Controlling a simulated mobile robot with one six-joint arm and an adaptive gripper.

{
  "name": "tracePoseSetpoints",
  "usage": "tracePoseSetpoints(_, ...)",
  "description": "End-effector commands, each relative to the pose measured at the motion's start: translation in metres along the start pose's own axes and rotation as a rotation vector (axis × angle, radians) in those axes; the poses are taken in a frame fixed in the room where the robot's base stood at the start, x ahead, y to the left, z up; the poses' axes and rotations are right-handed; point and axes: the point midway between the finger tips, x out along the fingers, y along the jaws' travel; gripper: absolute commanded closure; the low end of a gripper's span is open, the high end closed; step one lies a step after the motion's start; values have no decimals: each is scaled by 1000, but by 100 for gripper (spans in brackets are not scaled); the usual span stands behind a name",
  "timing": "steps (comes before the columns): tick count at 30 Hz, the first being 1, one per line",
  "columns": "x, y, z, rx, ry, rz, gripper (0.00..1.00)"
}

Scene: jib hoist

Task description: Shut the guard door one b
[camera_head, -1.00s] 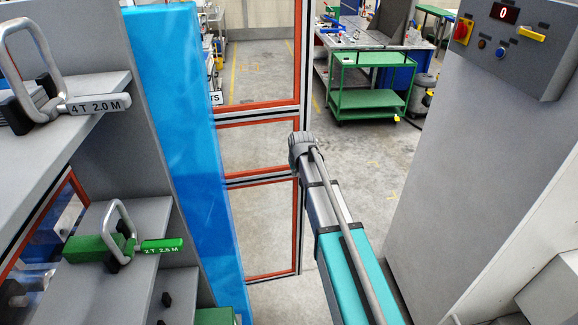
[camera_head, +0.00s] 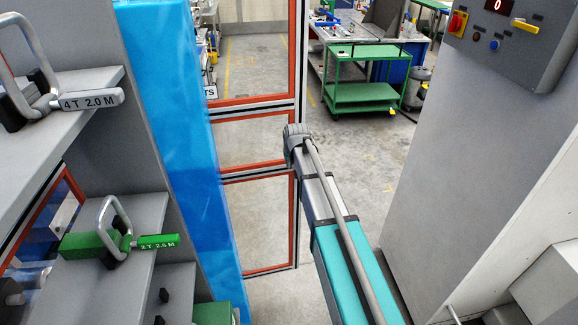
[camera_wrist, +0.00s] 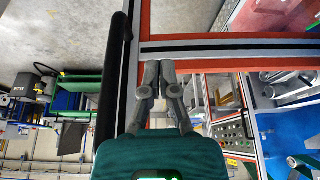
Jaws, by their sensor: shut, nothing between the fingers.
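The guard door (camera_head: 258,170) is a clear panel in an orange, black and grey frame, left of centre in the head view. It stands beside a blue panel, with an open gap to its right. In the wrist view its frame (camera_wrist: 230,47) crosses the top, and a long black bar (camera_wrist: 112,75) runs along its upright, left of my gripper. My gripper (camera_wrist: 156,68) is shut and empty, with its fingertips close to the frame's corner. I cannot tell whether they touch it. In the head view my arm reaches the door's free edge, and the fingers are hidden.
A blue panel (camera_head: 175,130) and a grey rack with lifting clamps (camera_head: 115,240) stand at left. A grey cabinet (camera_head: 465,140) with a control box (camera_head: 515,40) stands at right. Beyond the gap are clear floor, a green cart (camera_head: 362,92) and workbenches.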

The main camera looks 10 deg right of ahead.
Motion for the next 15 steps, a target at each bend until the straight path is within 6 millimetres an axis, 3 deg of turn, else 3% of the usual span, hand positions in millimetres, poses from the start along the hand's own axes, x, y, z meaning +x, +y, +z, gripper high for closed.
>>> tracePoseSetpoints(15,46,0,1,0,0,0,100)
